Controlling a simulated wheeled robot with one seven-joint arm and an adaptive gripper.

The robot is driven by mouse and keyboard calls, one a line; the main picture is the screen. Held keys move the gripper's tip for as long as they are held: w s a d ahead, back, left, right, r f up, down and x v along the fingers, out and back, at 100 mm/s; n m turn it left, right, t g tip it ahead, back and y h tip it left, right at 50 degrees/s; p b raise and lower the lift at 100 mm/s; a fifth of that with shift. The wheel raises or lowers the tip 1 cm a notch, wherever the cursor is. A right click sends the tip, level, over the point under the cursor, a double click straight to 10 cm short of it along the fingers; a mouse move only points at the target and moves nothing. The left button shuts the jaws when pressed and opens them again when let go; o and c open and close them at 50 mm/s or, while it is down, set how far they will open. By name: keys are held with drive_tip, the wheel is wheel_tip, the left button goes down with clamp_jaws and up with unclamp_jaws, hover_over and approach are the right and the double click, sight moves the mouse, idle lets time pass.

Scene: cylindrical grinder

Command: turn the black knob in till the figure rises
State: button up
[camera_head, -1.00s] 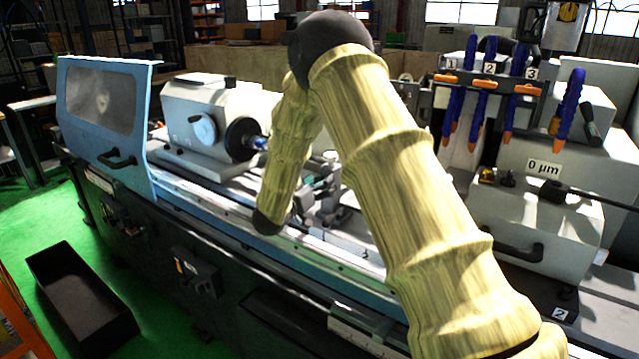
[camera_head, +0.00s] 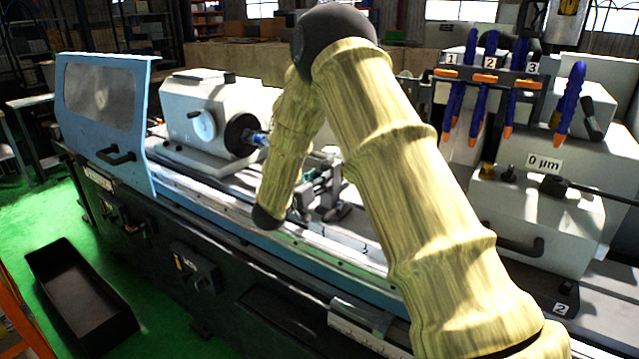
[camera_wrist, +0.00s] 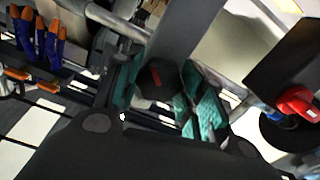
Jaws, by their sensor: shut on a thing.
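In the wrist view, a dark knob (camera_wrist: 158,78) with a red mark on its face sits between the teal-padded fingers of my gripper (camera_wrist: 168,88). The gripper is shut on the knob, one pad at its left and one at its right. How far the knob is turned cannot be told. The figure on the white sign (camera_head: 544,165) in the head view reads "0 µm". My arm crosses the middle of the head view and hides the knob there.
Blue hoses (camera_head: 480,90) with orange tips hang at the upper right. A black bin (camera_head: 80,305) lies on the green floor. In the wrist view, a red part (camera_wrist: 296,103) is at the right.

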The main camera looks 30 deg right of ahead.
drive_tip(key=m+b, duration=0.4)
drive_tip(key=shift+f, duration=0.2)
drive_tip(key=shift+r+m+b, duration=0.1)
drive_tip(key=shift+m+b, duration=0.8)
drive_tip(key=shift+b, duration=0.1)
drive_tip(key=shift+r, duration=0.1)
drive_tip(key=o, duration=1)
drive_tip(key=v, duration=1.2)
